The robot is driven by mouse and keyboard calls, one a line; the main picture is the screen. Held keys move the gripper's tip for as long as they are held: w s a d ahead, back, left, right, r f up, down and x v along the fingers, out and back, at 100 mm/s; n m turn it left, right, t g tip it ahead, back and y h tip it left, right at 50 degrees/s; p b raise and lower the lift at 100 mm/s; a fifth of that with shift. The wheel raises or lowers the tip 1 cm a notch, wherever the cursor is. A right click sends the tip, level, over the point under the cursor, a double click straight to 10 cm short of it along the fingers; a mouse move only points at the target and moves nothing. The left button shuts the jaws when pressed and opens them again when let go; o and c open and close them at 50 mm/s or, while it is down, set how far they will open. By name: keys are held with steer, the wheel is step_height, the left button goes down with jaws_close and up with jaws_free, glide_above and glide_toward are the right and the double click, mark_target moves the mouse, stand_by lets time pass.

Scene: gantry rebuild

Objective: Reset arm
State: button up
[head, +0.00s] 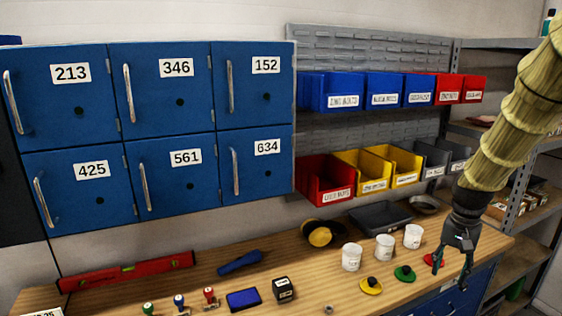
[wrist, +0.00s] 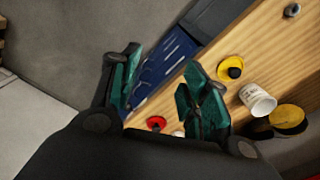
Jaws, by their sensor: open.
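My gripper (head: 453,268) hangs at the right end of the wooden workbench (head: 330,285) in the head view, pointing down with its fingers apart. In the wrist view my gripper (wrist: 165,95) shows two dark green fingers spread wide with nothing between them that I can see held. A red round piece with a black knob (head: 433,260) is beside or behind the fingers; I cannot tell if they touch. In the wrist view the red piece (wrist: 156,122) shows between the fingers, farther off. My arm comes down from the upper right.
Yellow (head: 371,286) and green (head: 404,273) knobbed discs and several white cups (head: 385,246) stand left of my gripper. Blue numbered lockers (head: 160,130) and colored bins (head: 340,95) line the wall. A metal shelf (head: 525,200) stands close on the right.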

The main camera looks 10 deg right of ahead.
steer(key=s+a+f+n+b, duration=0.1)
steer(key=s+a+f+n, duration=0.3)
steer(key=f, duration=0.6)
steer(key=s+a+f+m, duration=0.1)
steer(key=s+a+f, duration=0.1)
steer(key=a+f, duration=0.6)
steer(key=s+a+f+n+b, duration=0.1)
steer(key=s+a+f+n, duration=0.15)
steer(key=f, duration=0.95)
steer(key=s+a+f+n, duration=0.1)
steer(key=s+a+f, duration=0.3)
steer(key=s, duration=0.3)
steer(key=s+a+f+n+b, duration=0.1)
steer(key=s+a+f, duration=0.4)
steer(key=s, duration=0.2)
steer(key=s+a+f+n, duration=0.2)
steer(key=s+a+f, duration=0.2)
steer(key=s, duration=0.4)
steer(key=shift+a+f, duration=0.4)
steer(key=shift+f, duration=0.25)
